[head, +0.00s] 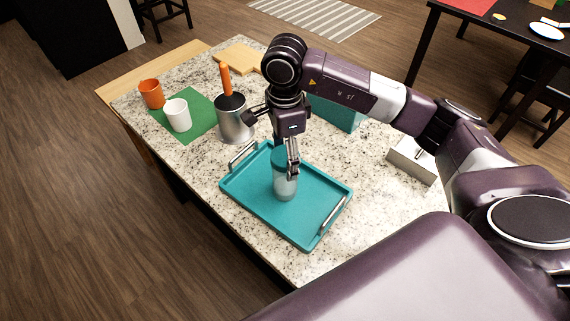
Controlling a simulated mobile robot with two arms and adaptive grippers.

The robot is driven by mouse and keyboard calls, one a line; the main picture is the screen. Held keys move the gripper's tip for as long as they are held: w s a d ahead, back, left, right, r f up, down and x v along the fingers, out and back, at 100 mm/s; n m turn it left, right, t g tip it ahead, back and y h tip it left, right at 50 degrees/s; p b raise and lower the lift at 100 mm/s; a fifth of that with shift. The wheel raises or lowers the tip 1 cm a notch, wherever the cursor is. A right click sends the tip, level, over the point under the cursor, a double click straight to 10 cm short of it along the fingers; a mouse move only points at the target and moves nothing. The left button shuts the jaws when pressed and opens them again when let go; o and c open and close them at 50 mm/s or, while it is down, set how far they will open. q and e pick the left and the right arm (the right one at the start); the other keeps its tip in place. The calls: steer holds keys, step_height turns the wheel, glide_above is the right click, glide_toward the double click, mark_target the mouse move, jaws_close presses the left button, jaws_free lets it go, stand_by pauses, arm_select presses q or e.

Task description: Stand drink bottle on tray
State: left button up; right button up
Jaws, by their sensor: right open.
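The drink bottle (285,188) has a clear grey body and a teal top. It stands upright on the teal tray (245,198), a little above the tray's middle in the head view. The tray lies on the speckled counter and has a metal handle at each end. My right gripper (292,163) points down at the bottle's upper part. Its fingers are open and partly cover the teal top. Whether a finger touches the bottle cannot be told. My left gripper is not in view.
A metal stockpot (233,122) with an orange-handled tool stands behind the tray. A white cup (178,115) is on a green mat (203,127), with an orange cup (152,94) beside it. A teal box (337,112), a grey box (411,160) and a wooden board (238,57) also occupy the counter.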

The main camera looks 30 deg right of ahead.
step_height(320, 180, up, 9)
steer(key=shift+f+b, duration=0.2)
steer(key=shift+b, duration=0.4)
